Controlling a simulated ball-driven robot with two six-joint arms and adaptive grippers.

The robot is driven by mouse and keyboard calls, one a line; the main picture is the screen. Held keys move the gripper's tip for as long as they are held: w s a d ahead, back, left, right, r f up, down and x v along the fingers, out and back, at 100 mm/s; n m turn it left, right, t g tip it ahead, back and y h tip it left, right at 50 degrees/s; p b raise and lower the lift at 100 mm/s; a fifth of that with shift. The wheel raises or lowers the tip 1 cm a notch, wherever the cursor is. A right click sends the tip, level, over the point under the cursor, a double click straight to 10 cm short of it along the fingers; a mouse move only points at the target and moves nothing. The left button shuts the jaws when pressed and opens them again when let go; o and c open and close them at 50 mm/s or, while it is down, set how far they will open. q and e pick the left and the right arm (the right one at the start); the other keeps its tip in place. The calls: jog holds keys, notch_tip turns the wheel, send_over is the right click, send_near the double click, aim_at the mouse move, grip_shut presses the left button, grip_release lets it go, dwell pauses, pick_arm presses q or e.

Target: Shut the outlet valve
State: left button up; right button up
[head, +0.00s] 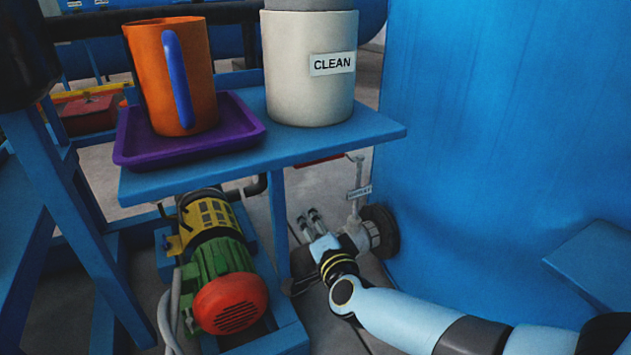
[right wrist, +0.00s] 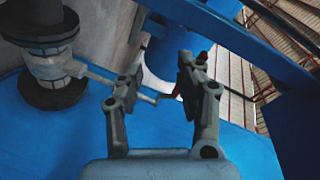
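The outlet pipework stands beside the big blue tank in the head view. A thin grey pipe (head: 355,178) with a small white tag (head: 359,192), its print too small to read surely, rises from a grey fitting with a dark round flange (head: 382,232). A thin red bar (head: 318,160), possibly the valve's handle, shows just under the shelf edge. My right gripper (head: 309,219) is open, left of the fitting and below the red bar. In the right wrist view its fingers (right wrist: 158,85) are apart; a red piece (right wrist: 203,57) shows partly hidden behind one finger. My left gripper is not in view.
A blue shelf (head: 300,145) overhangs the gripper, bearing an orange mug (head: 145,70) on a purple tray (head: 125,150) and a white container (head: 300,70) marked CLEAN. A green, red-ended motor (head: 230,300) stands left. The blue tank (head: 490,110) bounds the right.

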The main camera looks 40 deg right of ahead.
aim_at(316, 163)
jog(key=w+d+r+m+g+h+b, duration=0.1)
jog(key=w+d+r+m+h+b, duration=0.15)
jog(key=d+r+m+h, duration=0.35)
jog(key=w+d, duration=0.1)
jog(key=w, duration=0.1)
jog(key=w+d+m+y+b, duration=0.1)
jog(key=w+d, duration=0.1)
jog(key=w, duration=0.1)
jog(key=w+d+m+b, duration=0.1)
jog(key=w, duration=0.1)
jog(key=shift+w+d+r+y, duration=0.3)
jog(key=shift+w+d+r, duration=0.05)
jog(key=shift+w+r, duration=0.05)
jog(key=shift+w+d, duration=0.25)
jog(key=shift+w, duration=0.05)
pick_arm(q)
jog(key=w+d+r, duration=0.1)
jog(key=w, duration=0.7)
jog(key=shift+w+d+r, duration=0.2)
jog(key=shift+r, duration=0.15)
pick_arm(e)
jog(key=shift+r, duration=0.1)
jog(key=shift+c, duration=0.3)
grip_shut()
